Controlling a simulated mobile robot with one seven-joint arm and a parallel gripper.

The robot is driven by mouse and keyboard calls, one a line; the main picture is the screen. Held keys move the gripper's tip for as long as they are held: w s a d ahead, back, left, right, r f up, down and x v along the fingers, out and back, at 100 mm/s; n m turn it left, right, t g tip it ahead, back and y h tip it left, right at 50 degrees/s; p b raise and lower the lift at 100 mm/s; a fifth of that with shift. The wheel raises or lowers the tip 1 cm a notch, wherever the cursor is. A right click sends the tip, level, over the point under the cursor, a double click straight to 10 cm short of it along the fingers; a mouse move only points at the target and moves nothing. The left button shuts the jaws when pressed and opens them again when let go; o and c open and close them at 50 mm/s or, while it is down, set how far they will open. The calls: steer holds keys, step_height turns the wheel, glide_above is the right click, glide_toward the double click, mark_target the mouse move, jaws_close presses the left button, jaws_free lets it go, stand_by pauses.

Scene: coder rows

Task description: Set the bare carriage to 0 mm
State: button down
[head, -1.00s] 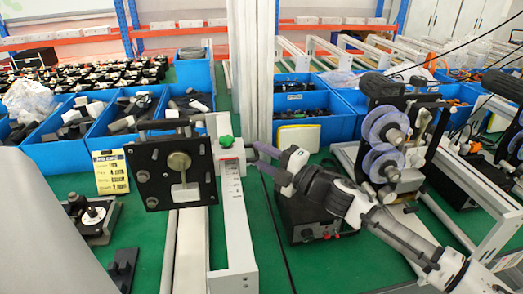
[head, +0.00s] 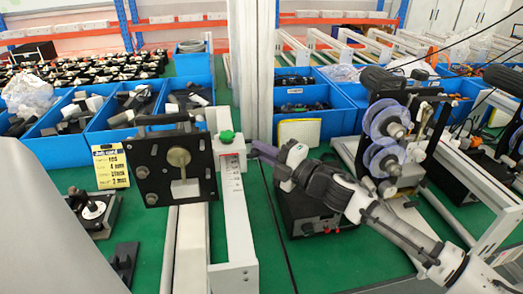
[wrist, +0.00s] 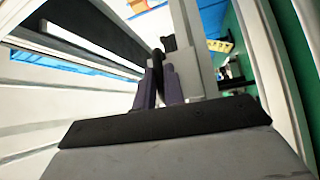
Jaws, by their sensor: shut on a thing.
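A pale carriage with a green knob (head: 227,137) sits near the far end of a white rail with a marked scale (head: 234,195). The scale marks are too small to read. My gripper (head: 257,150) reaches in from the right, at the carriage's right side. In the wrist view its two purple-grey fingers (wrist: 159,88) are closed about a thin dark part (wrist: 157,62), apparently the carriage's side handle. A black square plate (head: 175,170) with a brass disc stands just left of the carriage.
A yellow card (head: 110,167) stands left of the plate. A black device (head: 93,208) stands on the green table at left. Blue bins line the back. A reel machine (head: 388,135) and a black box (head: 312,208) stand right, close to my arm.

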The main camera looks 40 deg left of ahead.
steer(key=s+d+b, duration=0.1)
steer(key=d, duration=0.1)
steer(key=s+d+b, duration=0.1)
steer(key=s+d, duration=0.1)
steer(key=shift+s+f, duration=0.1)
steer(key=shift+f, duration=0.05)
steer(key=shift+s+d, duration=0.2)
steer(key=shift+s, duration=0.05)
steer(key=shift+s+a, duration=0.1)
steer(key=c, duration=1.5)
jaws_free()
steer(key=shift+d, duration=0.25)
steer(key=shift+a, duration=0.1)
